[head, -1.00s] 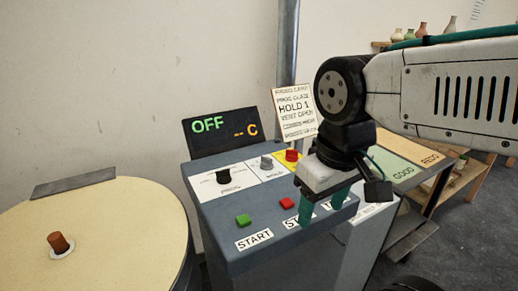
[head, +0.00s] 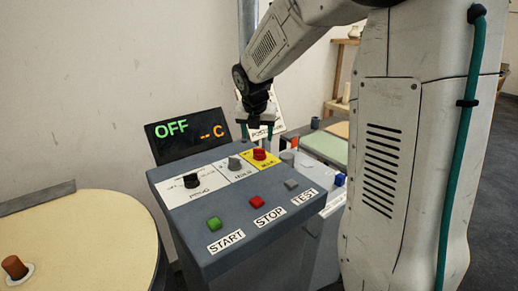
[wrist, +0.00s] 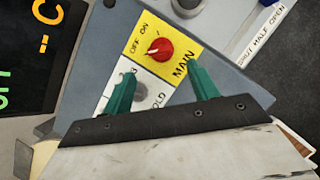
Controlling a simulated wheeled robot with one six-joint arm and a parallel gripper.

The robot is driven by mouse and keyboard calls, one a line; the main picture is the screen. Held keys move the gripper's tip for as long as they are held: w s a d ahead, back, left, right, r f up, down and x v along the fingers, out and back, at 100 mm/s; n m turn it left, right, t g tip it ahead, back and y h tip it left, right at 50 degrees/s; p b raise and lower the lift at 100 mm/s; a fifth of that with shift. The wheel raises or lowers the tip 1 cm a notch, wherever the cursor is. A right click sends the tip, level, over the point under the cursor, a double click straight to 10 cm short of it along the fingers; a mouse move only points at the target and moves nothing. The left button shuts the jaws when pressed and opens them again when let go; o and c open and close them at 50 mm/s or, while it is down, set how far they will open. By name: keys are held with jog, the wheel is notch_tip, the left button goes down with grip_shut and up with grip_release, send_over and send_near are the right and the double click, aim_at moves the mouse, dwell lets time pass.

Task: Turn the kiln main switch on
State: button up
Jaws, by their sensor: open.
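The kiln main switch is a red knob (head: 259,154) on a yellow plate at the back right of the grey control panel (head: 232,226). In the wrist view the red knob (wrist: 162,50) has a white mark pointing towards OFF, and the plate (wrist: 184,38) reads OFF, ON and MAIN. The display (head: 187,135) shows green OFF and orange "-- C". My gripper (head: 257,131) is open and points down above and behind the knob in the head view. In the wrist view the knob lies a little beyond its two teal fingertips (wrist: 160,72), apart from them.
A black PROG knob (head: 191,181) and a grey HOLD knob (head: 234,163) sit left of the switch. Green START (head: 214,223), red STOP (head: 256,202) and grey TEST (head: 291,184) buttons line the front. A paper sign stands behind the gripper.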

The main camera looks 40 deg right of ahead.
aim_at(259, 149)
jog(key=x, duration=0.8)
jog(key=shift+w+d, duration=0.1)
jog(key=shift+c, duration=0.3)
jog(key=c, duration=0.9)
